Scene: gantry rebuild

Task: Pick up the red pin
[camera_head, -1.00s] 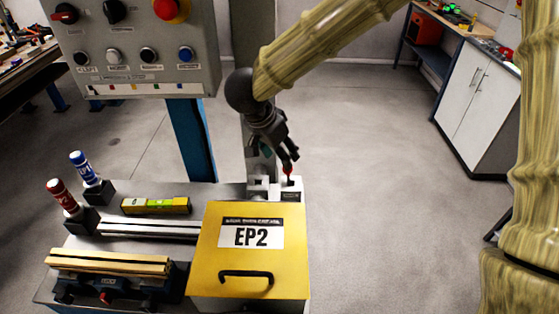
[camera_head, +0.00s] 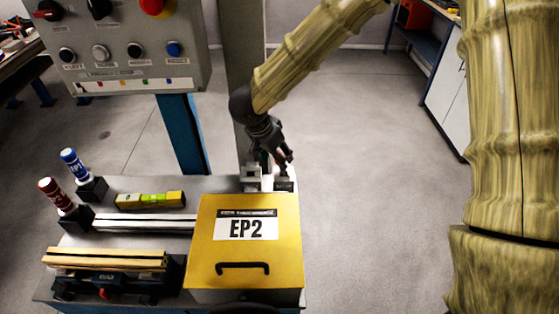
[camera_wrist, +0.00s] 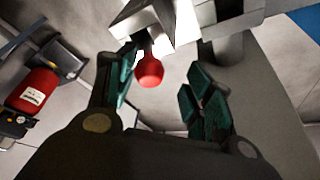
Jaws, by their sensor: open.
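The red pin (camera_wrist: 149,72) has a round red head and a thin stem that runs up to a pale metal block (camera_wrist: 146,22) in the wrist view. My gripper (camera_wrist: 160,84) is open, with the pin's head between its green-padded fingers, nearer the left one. I see a clear gap between the head and the right finger. In the head view my gripper (camera_head: 280,160) points down just above the small grey blocks (camera_head: 284,186) at the bench's back right corner. There the fingers mostly hide the pin.
A yellow EP2 box (camera_head: 205,262) stands in front of the blocks. A spirit level (camera_head: 150,200), blue marker (camera_head: 75,163), red marker (camera_head: 56,193) and vise (camera_head: 75,286) are on the bench's left. A control panel (camera_head: 125,70) rises behind. The floor on the right is clear.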

